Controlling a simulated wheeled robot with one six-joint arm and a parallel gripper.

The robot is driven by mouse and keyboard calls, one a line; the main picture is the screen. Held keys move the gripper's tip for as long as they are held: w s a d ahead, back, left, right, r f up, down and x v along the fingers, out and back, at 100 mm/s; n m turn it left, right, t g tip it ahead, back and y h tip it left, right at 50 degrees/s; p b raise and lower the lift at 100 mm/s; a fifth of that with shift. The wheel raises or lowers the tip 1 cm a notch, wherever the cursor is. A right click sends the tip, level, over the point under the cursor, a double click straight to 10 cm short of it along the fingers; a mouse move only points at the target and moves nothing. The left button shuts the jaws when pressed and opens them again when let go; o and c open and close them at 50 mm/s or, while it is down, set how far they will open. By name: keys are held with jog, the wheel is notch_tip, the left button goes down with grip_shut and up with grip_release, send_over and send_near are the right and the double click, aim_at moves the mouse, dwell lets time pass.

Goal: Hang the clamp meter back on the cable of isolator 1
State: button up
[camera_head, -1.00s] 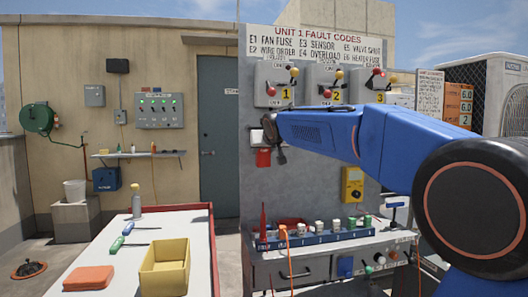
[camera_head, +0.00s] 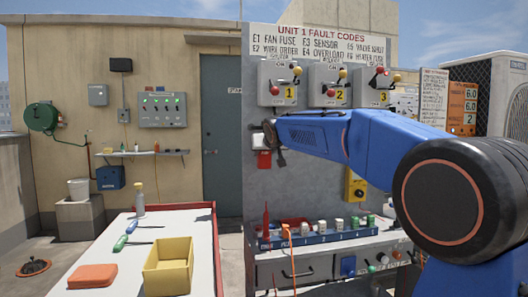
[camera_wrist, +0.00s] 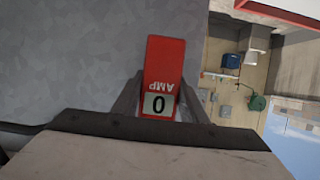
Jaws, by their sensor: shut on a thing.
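The clamp meter is red, with white AMP lettering and a display reading 0. In the wrist view the clamp meter (camera_wrist: 165,62) sits between the two jaws of my gripper (camera_wrist: 160,90), which is shut on it. In the head view the red body of the clamp meter (camera_head: 264,160) shows just below my gripper (camera_head: 272,142), in front of the grey panel. Isolator 1 (camera_head: 279,84), a grey box with a yellow 1 label and a red-knobbed lever, is on the panel above my gripper. Its cable cannot be made out, and my arm covers part of the panel below.
Isolator 2 (camera_head: 328,86) and isolator 3 (camera_head: 375,86) are to the right. A yellow meter (camera_head: 355,186) hangs below my arm. A blue rack (camera_head: 325,239) with several fuses stands on the ledge. A white table (camera_head: 120,278) with a yellow bin (camera_head: 168,267) is at the left.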

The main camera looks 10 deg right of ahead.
jog(key=o, duration=1.4)
jog(key=shift+s, duration=0.1)
jog(key=v, duration=1.7)
jog(key=s+d+f+g, duration=0.2)
jog(key=s+f+g, duration=0.1)
jog(key=s+f, duration=1)
jog(key=s+d+f+g, duration=0.2)
jog(key=s+f+g, duration=0.1)
jog(key=s+f, duration=1.1)
jog(key=s+d+f+g, duration=0.2)
jog(key=s+d+f, duration=0.1)
jog(key=s+f, duration=1.1)
jog(key=shift+f+g, duration=0.4)
jog(key=shift+f, duration=0.5)
